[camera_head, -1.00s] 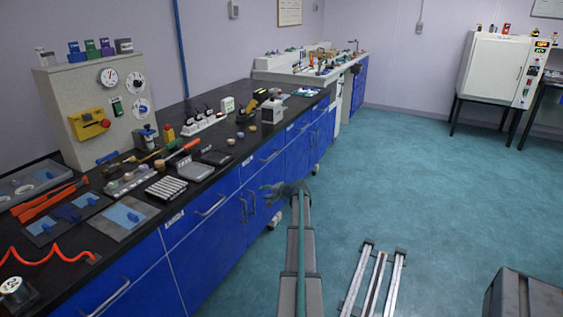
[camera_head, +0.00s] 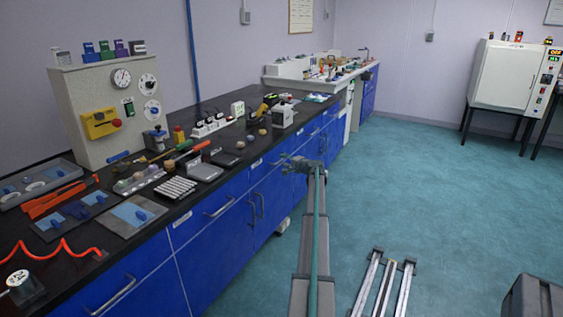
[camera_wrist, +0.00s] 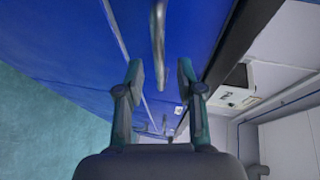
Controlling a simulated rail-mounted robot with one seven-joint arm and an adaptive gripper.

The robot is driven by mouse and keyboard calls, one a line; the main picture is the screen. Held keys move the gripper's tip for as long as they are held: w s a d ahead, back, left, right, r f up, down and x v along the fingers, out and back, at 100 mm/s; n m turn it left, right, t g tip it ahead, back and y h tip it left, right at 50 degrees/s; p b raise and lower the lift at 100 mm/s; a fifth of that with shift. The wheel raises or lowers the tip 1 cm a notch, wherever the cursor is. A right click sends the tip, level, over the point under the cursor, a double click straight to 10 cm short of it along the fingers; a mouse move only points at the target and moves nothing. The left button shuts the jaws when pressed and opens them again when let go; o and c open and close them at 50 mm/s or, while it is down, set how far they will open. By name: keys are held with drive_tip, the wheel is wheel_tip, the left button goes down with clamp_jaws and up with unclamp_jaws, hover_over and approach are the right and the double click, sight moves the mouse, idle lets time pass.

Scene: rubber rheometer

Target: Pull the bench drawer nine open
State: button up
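The blue bench drawers with metal bar handles run along the bench front; I cannot read which is drawer nine. My gripper (camera_head: 292,164) is beside the bench front, at about drawer height, in the head view. In the wrist view, my gripper (camera_wrist: 160,75) is open, its two fingers apart. A curved bar handle (camera_wrist: 158,45) on a blue front (camera_wrist: 75,40) shows ahead, in line with the gap between the fingers. I cannot tell whether it touches a finger. No drawer looks pulled out.
The black benchtop (camera_head: 75,235) carries tools, scales and a grey control panel (camera_head: 105,130). Another handle (camera_head: 220,206) is on the nearer front. A white oven (camera_head: 505,75) stands at the back right. The teal floor (camera_head: 410,200) is largely clear, with metal rails (camera_head: 385,285) at the front.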

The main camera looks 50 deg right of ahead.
sight(282, 159)
drive_tip(key=shift+x, duration=1.6)
clamp_jaws()
